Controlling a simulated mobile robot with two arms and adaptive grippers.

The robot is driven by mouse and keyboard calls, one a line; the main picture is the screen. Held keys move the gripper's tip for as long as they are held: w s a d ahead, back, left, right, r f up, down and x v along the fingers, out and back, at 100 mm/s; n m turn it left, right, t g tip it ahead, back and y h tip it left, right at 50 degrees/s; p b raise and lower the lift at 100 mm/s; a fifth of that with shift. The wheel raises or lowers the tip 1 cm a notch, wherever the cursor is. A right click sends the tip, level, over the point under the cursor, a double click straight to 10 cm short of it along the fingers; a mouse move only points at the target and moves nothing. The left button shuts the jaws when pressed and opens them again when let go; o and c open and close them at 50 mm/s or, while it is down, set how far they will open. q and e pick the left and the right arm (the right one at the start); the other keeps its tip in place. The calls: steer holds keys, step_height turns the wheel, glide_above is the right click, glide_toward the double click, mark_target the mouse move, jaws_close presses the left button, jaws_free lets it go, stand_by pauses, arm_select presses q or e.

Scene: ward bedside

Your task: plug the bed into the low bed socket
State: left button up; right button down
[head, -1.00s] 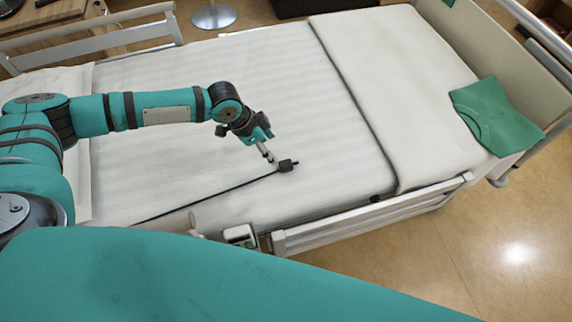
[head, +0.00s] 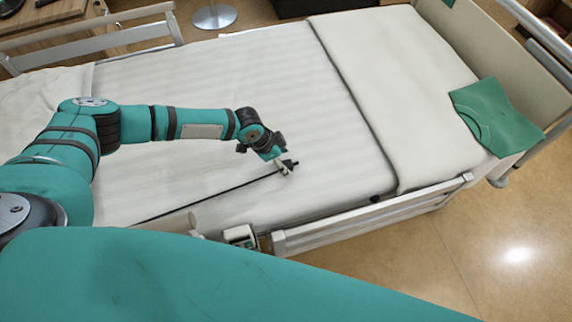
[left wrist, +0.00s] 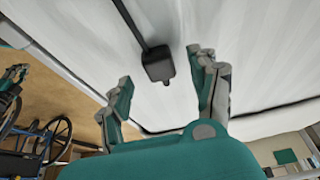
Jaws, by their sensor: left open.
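The bed's black plug (head: 290,163) lies on the white mattress, with its black cable (head: 215,201) running off to the lower left across the sheet. In the left wrist view the plug (left wrist: 158,65) shows as a dark block between and beyond the fingertips. My left gripper (head: 284,168) is open at the plug and partly covers it in the head view. In the left wrist view the fingers (left wrist: 163,75) stand apart on either side of the plug, with no clear contact. The low bed socket does not show.
A green folded cloth (head: 497,115) lies at the foot end. A wheelchair (left wrist: 40,140) shows in the left wrist view. Floor is clear at lower right.

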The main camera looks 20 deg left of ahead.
arm_select(q)
steer(key=shift+x, duration=0.95)
steer(key=shift+r, duration=0.1)
steer(key=c, duration=1.2)
steer(key=shift+o, duration=0.2)
steer(key=shift+r, duration=0.1)
steer(key=shift+r, duration=0.6)
step_height(320, 180, up, 2)
steer(key=shift+r, duration=0.15)
steer(key=s+d+r, duration=0.1)
steer(key=s+d, duration=0.8)
steer(key=s, duration=0.4)
steer(key=shift+d, duration=0.25)
steer(key=shift+w+r, duration=0.1)
steer(key=shift+r, duration=0.05)
